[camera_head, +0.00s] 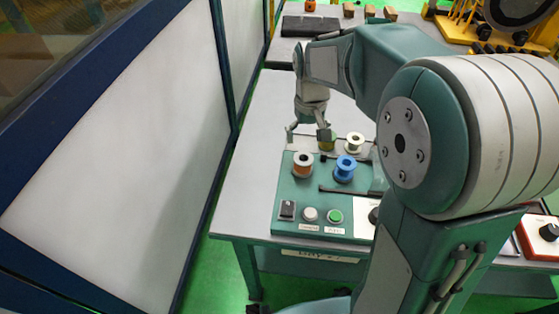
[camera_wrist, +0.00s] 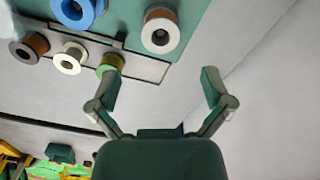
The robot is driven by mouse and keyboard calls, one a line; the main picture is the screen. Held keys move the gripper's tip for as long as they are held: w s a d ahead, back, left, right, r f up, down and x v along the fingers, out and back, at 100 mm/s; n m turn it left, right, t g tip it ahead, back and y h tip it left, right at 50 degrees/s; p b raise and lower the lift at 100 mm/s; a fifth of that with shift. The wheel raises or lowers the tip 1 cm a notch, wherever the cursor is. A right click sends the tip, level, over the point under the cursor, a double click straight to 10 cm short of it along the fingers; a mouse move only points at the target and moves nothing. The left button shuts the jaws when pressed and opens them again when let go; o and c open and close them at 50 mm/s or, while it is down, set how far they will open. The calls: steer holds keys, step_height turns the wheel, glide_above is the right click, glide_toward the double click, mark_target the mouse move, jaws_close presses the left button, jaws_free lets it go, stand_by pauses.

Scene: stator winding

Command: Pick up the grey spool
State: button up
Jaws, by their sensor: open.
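No spool is plainly all grey. A spool with pale grey-white flanges and copper-brown winding (camera_head: 303,165) stands on the green panel; it also shows at the top middle of the wrist view (camera_wrist: 158,38). A smaller brown spool with a dark grey flange (camera_wrist: 26,49) is at the left of the wrist view; I cannot find it in the head view. I cannot tell which is meant. My gripper (camera_head: 308,132) is open and empty, behind the copper-wound spool in the head view. In the wrist view, its fingers (camera_wrist: 161,82) are spread wide, the left fingertip near a green-yellow spool.
A blue spool (camera_head: 345,170) and a cream spool (camera_head: 355,144) stand nearby. The green-yellow spool (camera_head: 327,145) is partly hidden by a finger. Push buttons (camera_head: 335,216) line the panel's front. Bare table (camera_head: 250,150) lies left, beside a blue-framed partition (camera_head: 130,120).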

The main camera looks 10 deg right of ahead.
mark_target(303, 161)
steer(key=f, duration=0.6)
steer(key=shift+w+d, duration=0.15)
steer(key=shift+d, duration=0.15)
steer(key=f, duration=0.3)
steer(key=a+f, duration=0.1)
steer(key=shift+w+a+f, duration=0.1)
steer(key=shift+w+f, duration=0.05)
steer(key=shift+w, duration=0.1)
steer(key=shift+f, duration=0.4)
steer(key=shift+d, duration=0.4)
steer(key=c, duration=1.1)
steer(key=shift+o, duration=0.2)
steer(key=shift+a, duration=0.15)
